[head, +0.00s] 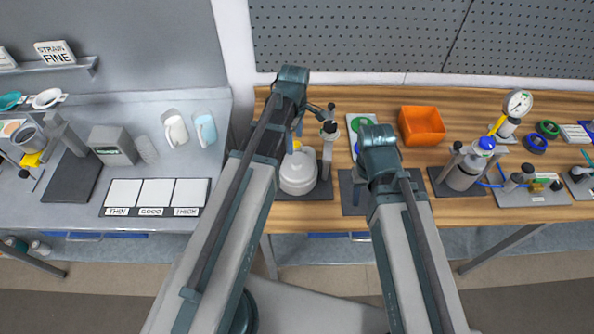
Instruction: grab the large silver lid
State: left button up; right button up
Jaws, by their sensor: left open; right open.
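I cannot make out a large silver lid for certain in the head view. A white rounded pot (298,174) stands on a dark base plate beside an upright grey stand (327,150). My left gripper (297,130) is over the back of this pot, partly hidden by its own wrist; it is open and appears empty. A silver canister with a blue cap (464,172) stands on another dark plate to the right. My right gripper (357,160) is open above a third dark plate (352,200); its wrist hides most of it and whatever lies beneath.
An orange bin (421,125) stands on the wooden bench (420,225) behind the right gripper. A pressure gauge (517,104), green and blue rings and a fitting plate (533,190) are at right. The left grey bench (60,212) holds two cups and a labelled card strip (155,197).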

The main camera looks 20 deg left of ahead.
pick_arm(q)
jog(key=b, duration=0.4)
send_over(297, 162)
jog(key=f, duration=0.4)
jog(key=shift+w+a+f, duration=0.15)
jog(key=shift+a+f, duration=0.2)
jog(key=f+b, duration=0.4)
jog(key=f, duration=0.1)
jog(key=shift+d+f+b, duration=0.15)
jog(key=shift+d+b, duration=0.2)
jog(key=shift+b, duration=0.05)
jog(key=shift+c, duration=0.4)
grip_shut()
